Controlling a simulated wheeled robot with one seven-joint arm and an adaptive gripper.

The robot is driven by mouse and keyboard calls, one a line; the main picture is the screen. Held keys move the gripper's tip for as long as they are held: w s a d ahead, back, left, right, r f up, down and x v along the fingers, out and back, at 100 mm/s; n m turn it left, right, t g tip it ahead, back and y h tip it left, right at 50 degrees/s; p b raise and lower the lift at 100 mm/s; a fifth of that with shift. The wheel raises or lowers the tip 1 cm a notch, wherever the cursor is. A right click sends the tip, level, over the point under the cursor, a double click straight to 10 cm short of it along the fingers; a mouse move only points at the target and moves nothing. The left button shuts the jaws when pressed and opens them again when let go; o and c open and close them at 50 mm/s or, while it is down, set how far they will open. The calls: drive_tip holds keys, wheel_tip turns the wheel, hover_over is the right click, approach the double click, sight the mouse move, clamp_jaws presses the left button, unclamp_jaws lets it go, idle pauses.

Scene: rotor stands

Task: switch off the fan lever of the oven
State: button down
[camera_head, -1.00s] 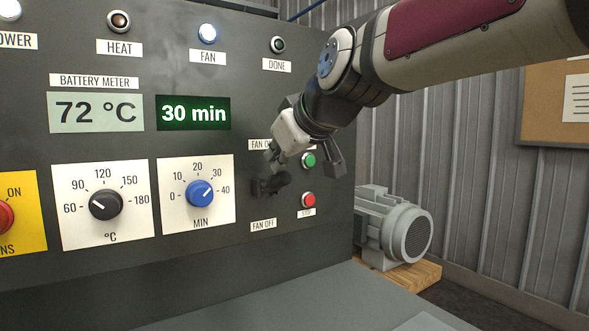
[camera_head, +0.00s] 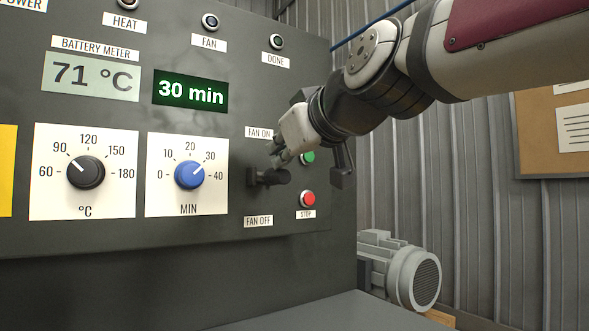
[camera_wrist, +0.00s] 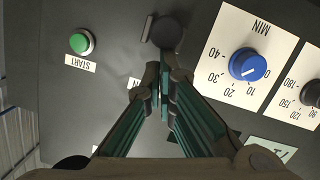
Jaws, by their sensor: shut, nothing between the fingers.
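The fan lever (camera_head: 268,177) is a dark handle on the oven panel, between the FAN ON label (camera_head: 259,132) and the FAN OFF label (camera_head: 258,221). It sticks out from the panel; its exact tilt is hard to tell. Its round dark knob also shows in the wrist view (camera_wrist: 166,32), just beyond my fingertips. My gripper (camera_head: 277,160) is shut and empty, just above the lever. In the wrist view its fingertips (camera_wrist: 165,76) meet close to the knob, with a small gap seen between. The FAN lamp (camera_head: 210,21) is dark.
The green start button (camera_head: 308,157) and red STOP button (camera_head: 307,198) sit just right of the lever. The blue MIN dial (camera_head: 189,174) and black temperature dial (camera_head: 86,172) are to the left. A grey motor (camera_head: 401,272) stands beside the oven.

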sight(281, 181)
drive_tip(key=shift+s+d+f+b, duration=0.1)
drive_tip(key=shift+s+f+b, duration=0.05)
drive_tip(key=shift+f+b, duration=0.95)
drive_tip(key=shift+s+d+f+b, duration=0.15)
drive_tip(key=shift+f+b, duration=0.7)
drive_tip(key=shift+b, duration=0.45)
drive_tip(key=shift+f, duration=0.3)
